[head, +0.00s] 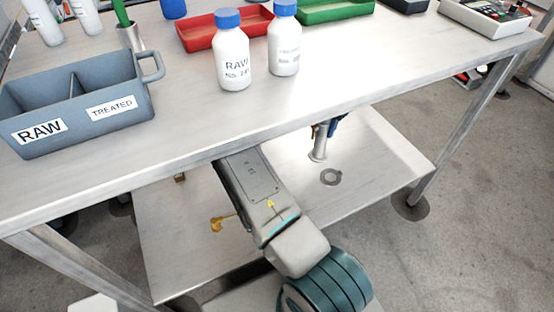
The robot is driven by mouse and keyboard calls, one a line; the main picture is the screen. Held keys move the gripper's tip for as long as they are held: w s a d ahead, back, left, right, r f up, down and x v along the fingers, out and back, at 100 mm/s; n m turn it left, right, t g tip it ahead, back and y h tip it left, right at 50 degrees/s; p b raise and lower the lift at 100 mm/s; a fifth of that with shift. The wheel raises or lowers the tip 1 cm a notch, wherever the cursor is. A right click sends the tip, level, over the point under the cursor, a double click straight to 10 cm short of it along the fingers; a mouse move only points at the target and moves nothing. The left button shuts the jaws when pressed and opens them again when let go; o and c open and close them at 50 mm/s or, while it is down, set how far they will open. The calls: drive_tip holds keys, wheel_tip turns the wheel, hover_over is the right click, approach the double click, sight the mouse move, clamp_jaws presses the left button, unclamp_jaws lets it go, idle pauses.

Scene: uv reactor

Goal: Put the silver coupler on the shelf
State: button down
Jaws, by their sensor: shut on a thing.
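The lower shelf (375,150) is a brushed metal board under the table top. My arm reaches from the bottom of the head view up and in under the table. A silver upright cylinder (319,147) shows over the shelf, just below the table's front edge. Its top is hidden, and I cannot tell if it is the coupler. A flat grey ring (331,177) lies on the shelf in front of it.
A dark blue part (332,126) shows beside the cylinder. A yellow fitting (216,224) is left of my arm. On the table top (390,60) stand a divided grey caddy (145,102), two white bottles with blue caps (233,55), and a red tray (190,43). The shelf's right part is clear.

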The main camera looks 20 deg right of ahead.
drive_tip(key=shift+w, duration=0.3)
drive_tip(key=shift+w+a+f, duration=0.2)
drive_tip(key=shift+f, duration=0.05)
drive_tip(key=w+a+f+b, duration=0.6)
drive_tip(key=a+f+b, duration=0.1)
drive_tip(key=a+f, duration=0.2)
drive_tip(key=shift+w+f, duration=0.3)
drive_tip(key=shift+f, duration=0.4)
drive_tip(key=shift+f+b, duration=0.2)
drive_tip(key=shift+b, duration=0.25)
drive_tip(key=c, duration=0.7)
unclamp_jaws()
drive_tip(key=shift+c, duration=0.2)
drive_tip(key=shift+r, duration=0.1)
